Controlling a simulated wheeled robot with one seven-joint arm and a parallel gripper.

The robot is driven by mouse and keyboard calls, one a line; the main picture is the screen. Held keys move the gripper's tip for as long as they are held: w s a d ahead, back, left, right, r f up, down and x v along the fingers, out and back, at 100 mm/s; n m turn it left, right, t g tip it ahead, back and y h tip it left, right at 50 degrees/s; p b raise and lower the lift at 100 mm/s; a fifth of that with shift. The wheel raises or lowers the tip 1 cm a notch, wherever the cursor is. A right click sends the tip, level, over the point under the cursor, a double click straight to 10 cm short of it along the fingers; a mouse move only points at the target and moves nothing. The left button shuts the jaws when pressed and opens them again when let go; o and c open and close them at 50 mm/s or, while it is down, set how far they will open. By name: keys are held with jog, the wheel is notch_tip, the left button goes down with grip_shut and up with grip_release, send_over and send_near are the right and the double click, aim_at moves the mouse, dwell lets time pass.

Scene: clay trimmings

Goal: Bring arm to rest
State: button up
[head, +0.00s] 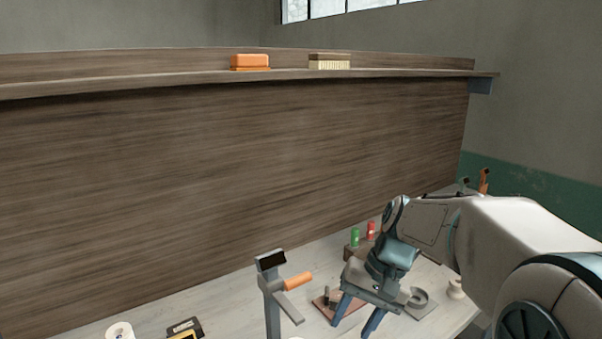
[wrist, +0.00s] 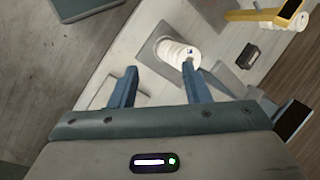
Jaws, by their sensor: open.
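My gripper (head: 355,318) is at the end of my arm, over the right part of the worktable (head: 225,300), pointing down. Its two blue fingers are apart. In the wrist view the gripper (wrist: 160,68) shows no object held between its fingers. A white ribbed round object (wrist: 173,52) lies past the fingertips, partly overlapped by the right finger in that view. I cannot tell how far below the fingers it is.
A grey stand with an orange handle (head: 298,281) rises left of my gripper. Green (head: 355,237) and red (head: 371,230) cylinders stand behind. A grey ring (head: 418,297) lies right. A shelf (head: 190,76) holds an orange block (head: 250,62) and a brush (head: 329,63).

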jog(key=s+d+f+n+t+h, duration=0.2)
jog(key=s+d+t+h, duration=0.2)
jog(key=s, duration=0.7)
jog(key=shift+s+d, duration=0.4)
jog(key=shift+d, duration=0.25)
